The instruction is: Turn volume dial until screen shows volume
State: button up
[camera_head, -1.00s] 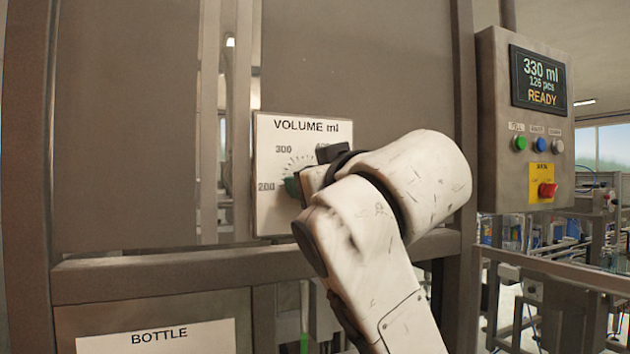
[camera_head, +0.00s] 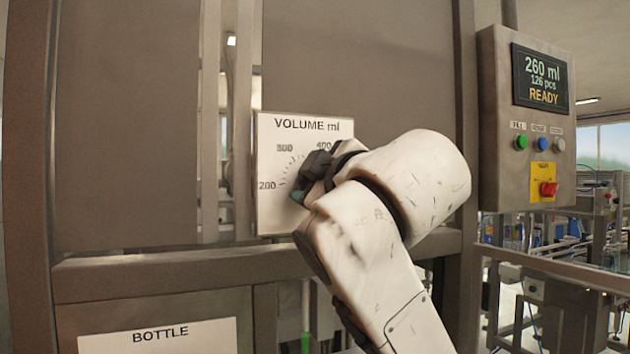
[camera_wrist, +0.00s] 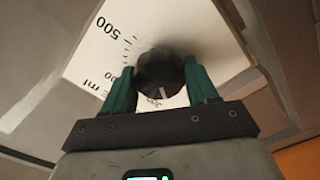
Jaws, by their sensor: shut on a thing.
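The white volume panel (camera_head: 274,217) is labelled "VOLUME ml" with a printed scale; 200, 300 and 400 show in the head view. The dark round volume dial (camera_wrist: 162,72) has a light pointer mark and shows in the wrist view. My gripper (camera_wrist: 160,85) is shut on the dial, a green finger on each side. In the head view my gripper (camera_head: 300,193) hides the dial and part of the scale.
The control box (camera_head: 500,160) carries green, blue and grey buttons and a red switch (camera_head: 548,189) on a yellow plate. A metal rail (camera_head: 160,272) runs below the panel. A "BOTTLE" label (camera_head: 160,338) is at the lower left.

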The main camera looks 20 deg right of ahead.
jog(key=shift+n, duration=0.5)
jog(key=shift+a, duration=0.1)
jog(key=o, duration=1)
jog(key=s+b, duration=0.2)
jog(key=s, duration=0.8)
jog(key=shift+s+b, duration=0.4)
